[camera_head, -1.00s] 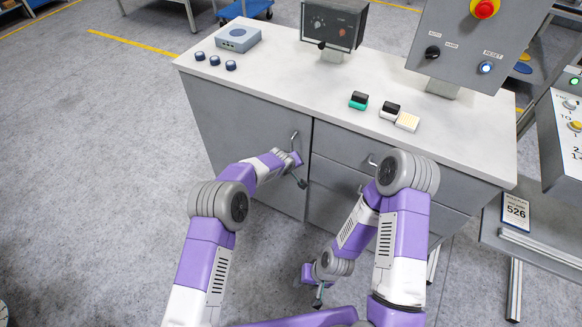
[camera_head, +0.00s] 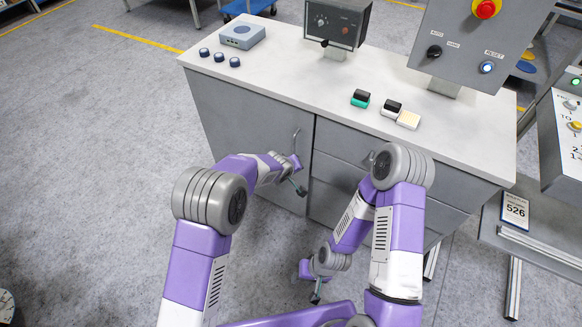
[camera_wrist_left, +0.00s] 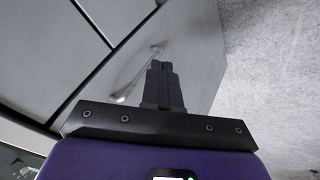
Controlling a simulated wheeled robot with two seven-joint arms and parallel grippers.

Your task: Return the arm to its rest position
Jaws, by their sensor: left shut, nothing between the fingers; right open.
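My left gripper (camera_head: 299,188) is in front of the grey cabinet door, just below its upright bar handle (camera_head: 296,141). In the left wrist view its dark fingers (camera_wrist_left: 162,72) are together with nothing between them, and the handle (camera_wrist_left: 133,82) shows beside and behind them. I cannot tell whether they touch the handle. My right gripper (camera_head: 316,294) hangs low, open and empty, above the floor in front of the drawers. My right arm is bent, with its elbow in front of the drawers.
The cabinet (camera_head: 240,125) stands right in front, its door closed. Its white top (camera_head: 290,75) carries a blue-grey box (camera_head: 242,36), several small round knobs, small blocks and control boxes. A grey stand with a 526 sign (camera_head: 515,210) is at the right.

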